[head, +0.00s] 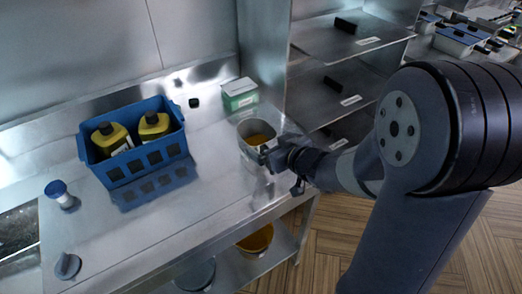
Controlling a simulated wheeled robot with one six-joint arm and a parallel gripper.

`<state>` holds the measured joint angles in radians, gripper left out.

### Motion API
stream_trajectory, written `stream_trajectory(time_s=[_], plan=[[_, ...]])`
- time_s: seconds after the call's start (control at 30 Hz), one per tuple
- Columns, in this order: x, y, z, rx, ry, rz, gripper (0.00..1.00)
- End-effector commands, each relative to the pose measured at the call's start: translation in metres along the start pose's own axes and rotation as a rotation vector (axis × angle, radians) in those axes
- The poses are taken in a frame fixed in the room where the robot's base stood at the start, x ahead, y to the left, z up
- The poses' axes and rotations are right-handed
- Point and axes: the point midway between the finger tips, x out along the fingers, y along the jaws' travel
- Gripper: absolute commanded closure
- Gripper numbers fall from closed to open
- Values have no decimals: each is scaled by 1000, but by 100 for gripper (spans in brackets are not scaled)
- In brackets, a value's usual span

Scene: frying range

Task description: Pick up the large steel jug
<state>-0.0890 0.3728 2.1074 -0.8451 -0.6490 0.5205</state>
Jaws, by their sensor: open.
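The large steel jug (246,148) stands upright on the steel counter, near its right end. It is grey, and yellow-orange contents show inside it. My gripper (268,154) is at the jug's right side, close to the rim. The jaws are open. The fingertips are small and dark here, and I cannot tell whether they touch the jug or are around its wall or handle. Part of the jug's right side is hidden by my gripper.
A blue crate (160,160) with yellow bottles stands to the left. A green-and-white box (240,94) is behind the jug. A blue-capped shaker (60,194) and a grey knob-like item (68,265) are at far left. A steel shelf unit (340,42) rises at right. The front middle counter is clear.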

Motion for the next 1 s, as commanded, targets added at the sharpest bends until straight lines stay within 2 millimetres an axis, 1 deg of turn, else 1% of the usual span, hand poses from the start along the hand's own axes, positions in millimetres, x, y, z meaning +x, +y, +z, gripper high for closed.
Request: stream_trajectory(time_s=[0.03,0.27,0.5,0.6,0.7,0.9,0.93,1.0], plan=[[6,0,1,1,-1,-1,0],[19,0,-1,1,-1,0,0],[50,1,-4,1,-2,0,0],[59,1,-4,1,-2,0,0],[63,1,-4,0,0,1,0],[63,1,-4,0,0,2,0],[63,1,-4,0,0,2,1],[63,1,-4,0,0,2,7]])
